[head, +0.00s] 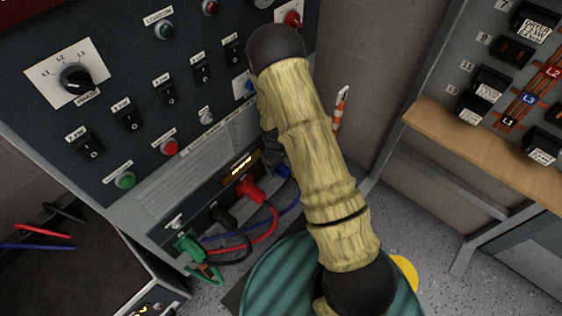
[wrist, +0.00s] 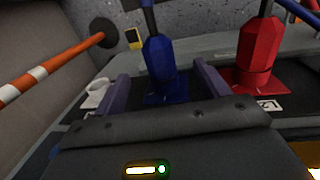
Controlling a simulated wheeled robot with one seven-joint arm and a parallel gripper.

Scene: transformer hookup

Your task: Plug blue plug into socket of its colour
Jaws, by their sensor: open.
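The blue plug (wrist: 165,70) stands upright in the wrist view, with its lower end at a blue base on the panel. How deep it sits is hidden. My gripper (wrist: 160,78) is open, with one purple finger on each side of the blue plug and visible space between finger and plug. In the head view, a small part of the blue plug (head: 283,172) shows at the right end of the plug row, beside my arm. My gripper is mostly hidden behind my arm there.
The red plug (wrist: 258,50) stands close to the right finger. A black plug (head: 222,216) and a green plug (head: 189,246) follow along the panel's lower row, with looping cables. An orange-and-white striped pole (head: 341,108) is right of the panel. A wooden bench (head: 440,128) stands farther right.

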